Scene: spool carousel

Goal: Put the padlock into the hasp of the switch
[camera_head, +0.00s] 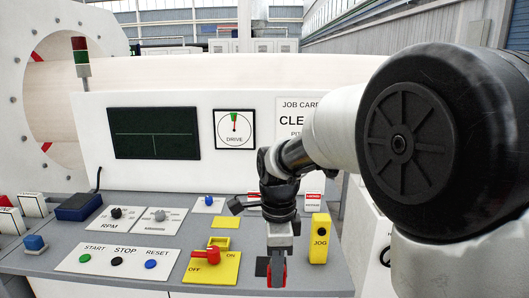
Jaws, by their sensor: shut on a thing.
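My gripper (277,277) points down over the front right of the console, shut on a small red thing that I take to be the padlock (270,275). The fingers cover most of it, and its shackle cannot be made out. The switch (204,254) has a red handle on a yellow plate (227,269) marked OFF and ON, left of my gripper. The handle's grip lies toward the OFF side. A yellow raised part, apparently the hasp (218,242), stands just behind the handle. The held thing is apart from the switch.
A yellow JOG box (319,239) stands close right of my gripper. A black square (262,266) lies beside the fingers. START, STOP and RESET buttons (117,261) are at left, RPM knobs (116,213) behind. A screen (153,132) and DRIVE dial (234,129) are on the back panel.

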